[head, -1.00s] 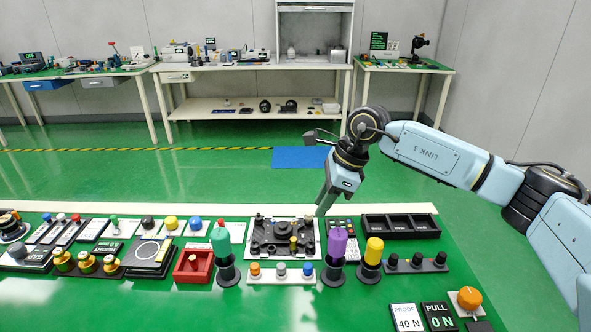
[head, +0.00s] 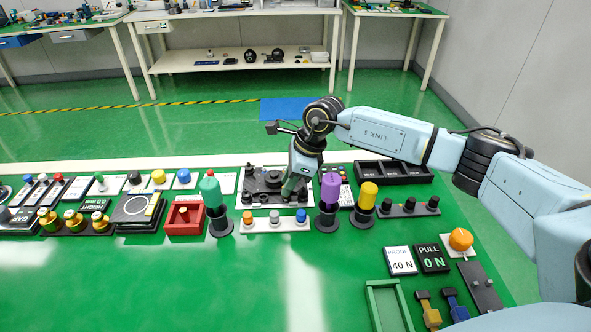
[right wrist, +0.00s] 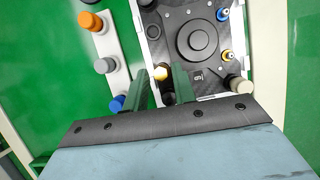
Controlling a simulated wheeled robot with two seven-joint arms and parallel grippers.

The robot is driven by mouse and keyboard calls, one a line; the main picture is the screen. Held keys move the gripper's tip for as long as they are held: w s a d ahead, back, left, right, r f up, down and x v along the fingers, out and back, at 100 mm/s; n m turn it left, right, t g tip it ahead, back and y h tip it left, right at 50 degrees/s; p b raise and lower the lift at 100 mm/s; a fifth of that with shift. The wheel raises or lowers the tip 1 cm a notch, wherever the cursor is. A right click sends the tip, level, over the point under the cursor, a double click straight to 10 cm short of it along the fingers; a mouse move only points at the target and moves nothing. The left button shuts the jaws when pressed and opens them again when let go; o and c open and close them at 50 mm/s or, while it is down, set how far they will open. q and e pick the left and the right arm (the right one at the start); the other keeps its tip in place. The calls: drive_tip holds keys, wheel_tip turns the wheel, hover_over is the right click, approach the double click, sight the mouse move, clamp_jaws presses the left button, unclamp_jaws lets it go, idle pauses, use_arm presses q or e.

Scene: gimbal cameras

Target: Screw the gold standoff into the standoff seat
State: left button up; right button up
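A black fixture plate (head: 262,182) lies on a white board at the back middle of the green table. It shows close up in the right wrist view (right wrist: 200,70), with a round hub and several small posts. My right gripper (head: 291,192) points down over the plate. The fingers hide the standoff in the head view. I cannot pick out the standoff seat. My left gripper is not in view.
A white strip with orange, grey and blue knobs (head: 275,222) lies in front of the plate. Purple (head: 330,190) and yellow (head: 367,195) capped posts stand to its right, a teal one (head: 211,192) to its left. A black tray (head: 392,170) lies behind right. The front table is mostly clear.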

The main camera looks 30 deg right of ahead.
drive_tip(key=shift+w+a+f, duration=0.1)
drive_tip(key=shift+f, duration=0.25)
drive_tip(key=shift+c, duration=0.3)
clamp_jaws()
drive_tip(key=shift+r+m+p, duration=0.1)
drive_tip(key=shift+m+p, duration=0.35)
drive_tip(key=shift+m, duration=0.05)
drive_tip(key=shift+a+m+t+h+p, duration=0.1)
drive_tip(key=shift+m+t+h+p, duration=0.55)
drive_tip(key=shift+m+p, duration=0.9)
drive_tip(key=shift+m, duration=0.45)
